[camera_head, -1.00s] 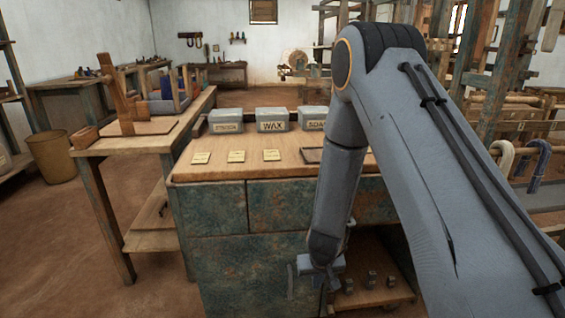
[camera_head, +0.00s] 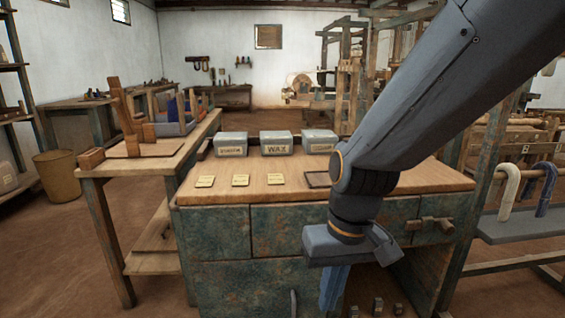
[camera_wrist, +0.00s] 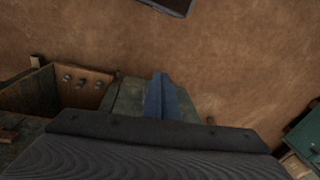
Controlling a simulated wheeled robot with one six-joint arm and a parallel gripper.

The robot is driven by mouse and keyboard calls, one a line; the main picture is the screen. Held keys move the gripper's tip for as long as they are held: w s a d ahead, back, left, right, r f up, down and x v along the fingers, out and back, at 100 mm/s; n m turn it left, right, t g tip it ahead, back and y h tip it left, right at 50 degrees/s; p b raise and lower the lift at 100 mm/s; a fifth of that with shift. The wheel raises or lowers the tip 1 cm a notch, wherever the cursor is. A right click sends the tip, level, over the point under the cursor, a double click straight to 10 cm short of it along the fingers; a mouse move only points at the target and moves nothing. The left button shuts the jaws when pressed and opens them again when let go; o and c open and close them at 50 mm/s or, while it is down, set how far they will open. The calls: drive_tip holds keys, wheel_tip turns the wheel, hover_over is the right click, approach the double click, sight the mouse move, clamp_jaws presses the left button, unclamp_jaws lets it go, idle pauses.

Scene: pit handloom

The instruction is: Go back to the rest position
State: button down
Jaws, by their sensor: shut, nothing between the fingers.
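My gripper (camera_head: 333,288) hangs in front of the blue-green cabinet (camera_head: 225,270), below its wooden top, with my arm reaching up to the right. Its blue fingers are together with nothing between them. In the wrist view the closed fingers (camera_wrist: 161,98) point out over the brown floor. My forearm and wrist hide part of the cabinet's front and top.
On the cabinet top stand lidded tins, one marked WAX (camera_head: 277,144), with small labelled cards (camera_head: 240,180) and a dark tray (camera_head: 317,180). Small dark blocks (camera_head: 376,306) sit low near my gripper. A side bench (camera_head: 150,165) stands left; bare floor (camera_head: 60,250) lies beyond.

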drive_tip(key=s+d+r+p, duration=0.1)
drive_tip(key=s+d+r, duration=0.25)
drive_tip(key=s, duration=0.25)
drive_tip(key=d+r+m+h+p, duration=0.1)
drive_tip(key=d+r+p, duration=0.6)
drive_tip(key=p, duration=0.8)
drive_tip(key=shift+d+r+m, duration=0.25)
drive_tip(key=shift+r+m, duration=0.25)
drive_tip(key=shift+m, duration=0.3)
drive_tip(key=c, duration=2.5)
unclamp_jaws()
drive_tip(key=shift+w, duration=0.1)
